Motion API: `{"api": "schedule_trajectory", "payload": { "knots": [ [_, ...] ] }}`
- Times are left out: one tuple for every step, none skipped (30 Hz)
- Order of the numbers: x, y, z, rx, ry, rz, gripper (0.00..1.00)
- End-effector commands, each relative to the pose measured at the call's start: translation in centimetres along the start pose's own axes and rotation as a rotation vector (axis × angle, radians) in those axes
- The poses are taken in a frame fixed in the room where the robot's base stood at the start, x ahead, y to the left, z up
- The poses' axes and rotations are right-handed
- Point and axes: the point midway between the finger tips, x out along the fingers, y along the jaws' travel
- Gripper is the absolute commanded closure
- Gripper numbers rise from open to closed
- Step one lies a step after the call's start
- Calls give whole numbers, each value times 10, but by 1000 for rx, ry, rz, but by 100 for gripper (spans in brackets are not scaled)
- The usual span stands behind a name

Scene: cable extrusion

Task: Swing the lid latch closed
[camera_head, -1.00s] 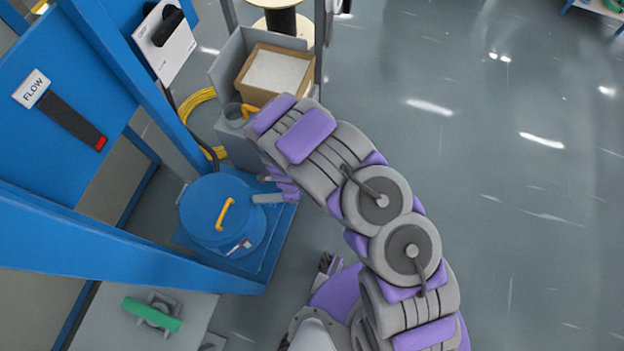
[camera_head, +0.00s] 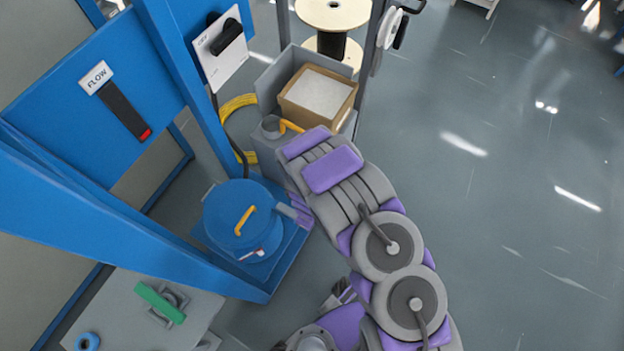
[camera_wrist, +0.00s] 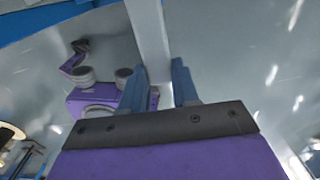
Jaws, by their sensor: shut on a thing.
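A round blue drum (camera_head: 242,245) with a blue lid stands on a blue base, left of my arm in the head view. A yellow handle (camera_head: 244,220) is on top of the lid. A short grey latch bar (camera_head: 286,210) sticks out from the drum's right edge, slanting slightly down to the right. My purple gripper (camera_head: 300,211) is at its outer end, shut on it; the fingertips are small and partly hidden by my arm. In the wrist view my gripper's two blue-grey fingers (camera_wrist: 160,72) have a pale bar (camera_wrist: 148,35) between them.
A blue frame with a FLOW lever (camera_head: 124,110) stands left of the drum. A cardboard box (camera_head: 318,92) in a grey holder and a yellow cable coil (camera_head: 240,104) are behind it. A grey table (camera_head: 112,315) is in front at left. Floor at right is clear.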

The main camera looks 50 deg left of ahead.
Motion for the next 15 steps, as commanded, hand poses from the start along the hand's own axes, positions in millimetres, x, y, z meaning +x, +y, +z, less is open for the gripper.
{"api": "schedule_trajectory", "payload": {
  "knots": [
    [-2,-2,3,4,-6,-5,100],
    [-2,-2,3,4,-6,-5,100],
    [-2,-2,3,3,-6,-5,100],
    [-2,-2,3,3,-6,-5,100],
    [-2,-2,4,3,-7,-5,100],
    [-2,-2,4,3,-7,-4,100],
    [-2,-2,4,3,-7,-5,68],
    [-2,-2,3,3,-6,-4,65],
    [-1,-2,3,2,-6,-4,62],
    [-1,-2,3,2,-5,-3,59],
    [-1,-2,2,2,-5,-3,56],
    [-1,-1,2,2,-5,-3,52],
    [-1,-1,2,2,-4,-2,49],
    [-1,-1,2,1,-4,-2,46],
    [-1,-2,2,1,-4,-2,45]
  ]
}}
